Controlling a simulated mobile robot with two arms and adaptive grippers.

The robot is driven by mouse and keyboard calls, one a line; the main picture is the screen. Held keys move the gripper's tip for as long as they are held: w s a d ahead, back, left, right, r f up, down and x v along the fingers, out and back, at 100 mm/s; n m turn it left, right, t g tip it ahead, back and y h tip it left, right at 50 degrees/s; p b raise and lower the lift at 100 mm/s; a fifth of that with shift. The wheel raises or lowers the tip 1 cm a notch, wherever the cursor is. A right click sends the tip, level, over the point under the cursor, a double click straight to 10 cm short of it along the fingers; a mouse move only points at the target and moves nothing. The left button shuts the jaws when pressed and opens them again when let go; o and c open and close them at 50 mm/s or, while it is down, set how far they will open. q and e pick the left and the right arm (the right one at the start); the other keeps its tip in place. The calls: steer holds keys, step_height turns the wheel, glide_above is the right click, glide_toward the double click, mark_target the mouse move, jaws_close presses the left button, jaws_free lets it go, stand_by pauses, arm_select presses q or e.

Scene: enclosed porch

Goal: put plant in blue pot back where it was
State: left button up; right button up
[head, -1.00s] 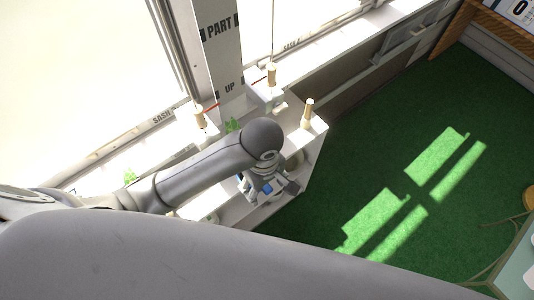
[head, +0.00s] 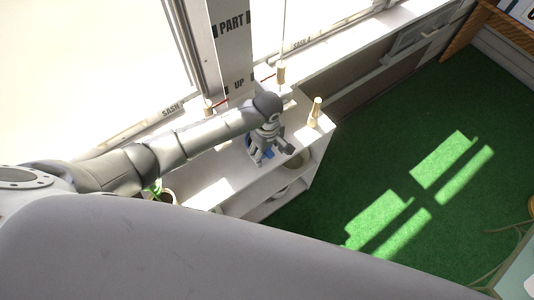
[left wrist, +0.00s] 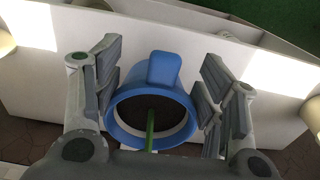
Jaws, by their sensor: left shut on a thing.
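The blue pot (left wrist: 118,104) shows from above in the left wrist view, with dark soil and a green stem (left wrist: 150,130) in it. A blue tab stands at its rim. My left gripper (left wrist: 160,95) has a finger on each side of the pot and is shut on it. In the head view my left gripper (head: 272,146) is over the white shelf unit (head: 262,188), and part of the blue pot (head: 251,148) shows beside it. I cannot tell whether the pot touches the shelf top. The plant's leaves are mostly hidden. My right gripper is not in view.
Wooden pegs stand near the window, one at the shelf's right corner (head: 314,113) and one further back (head: 281,73). Another potted plant (head: 156,188) is at the lower left. The green floor (head: 400,150) is clear.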

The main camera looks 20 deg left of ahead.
mark_target(267, 151)
arm_select(q)
steer(key=shift+w+f, duration=0.1)
steer(key=shift+f, duration=1.5)
steer(key=o, duration=1.2)
steer(key=shift+f, duration=0.15)
steer(key=shift+a, duration=0.1)
step_height(267, 151, up, 12)
steer(key=shift+r, duration=0.15)
